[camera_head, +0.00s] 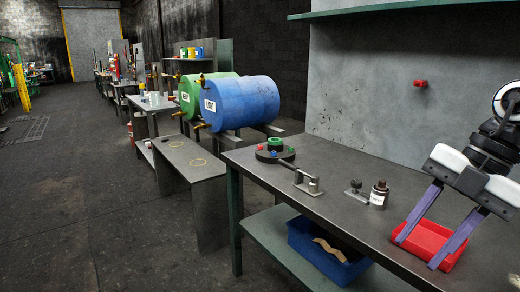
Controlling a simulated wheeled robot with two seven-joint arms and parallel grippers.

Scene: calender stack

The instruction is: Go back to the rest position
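My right gripper (417,254) comes in from the right edge over the workbench. Its two purple-grey fingers are spread apart with nothing seen between them. The fingertips appear in front of the red tray (429,246); whether they touch it I cannot tell. My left gripper is not in view.
On the workbench (330,225) are a dark bottle (379,194), a small knobbed fitting (355,190), a metal lever piece (302,180) and a round base with a green ring (275,144). A blue bin (322,258) sits on the lower shelf. The left floor is mostly clear.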

